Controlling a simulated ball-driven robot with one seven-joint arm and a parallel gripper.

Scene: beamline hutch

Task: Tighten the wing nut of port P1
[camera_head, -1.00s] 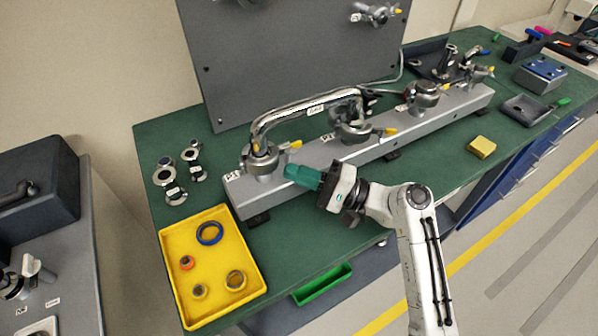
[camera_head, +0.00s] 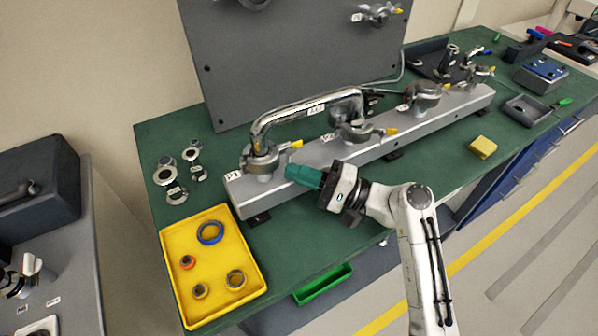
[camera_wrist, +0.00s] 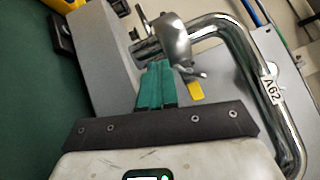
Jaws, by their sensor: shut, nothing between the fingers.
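The port at the left end of the grey manifold bar (camera_head: 305,177) bears a label that looks like P1 (camera_head: 232,177). A metal clamp (camera_head: 262,160) sits around its flange, below the bent chrome pipe (camera_head: 308,110). Its wing nut (camera_head: 295,144) has a yellow tip pointing right, and the yellow tip shows in the wrist view (camera_wrist: 194,90). My gripper (camera_head: 288,172) is shut and empty, its green fingertips just in front of and below the wing nut. In the wrist view the closed fingers (camera_wrist: 156,72) point at the clamp (camera_wrist: 173,40), beside the wing nut; contact cannot be told.
More clamped ports stand along the bar to the right, including a middle clamp (camera_head: 355,132). A yellow tray (camera_head: 250,283) with rings lies front left. Loose fittings (camera_head: 168,175) stand behind it. A yellow block (camera_head: 482,147) lies right of the bar. A grey panel (camera_head: 290,60) rises behind.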

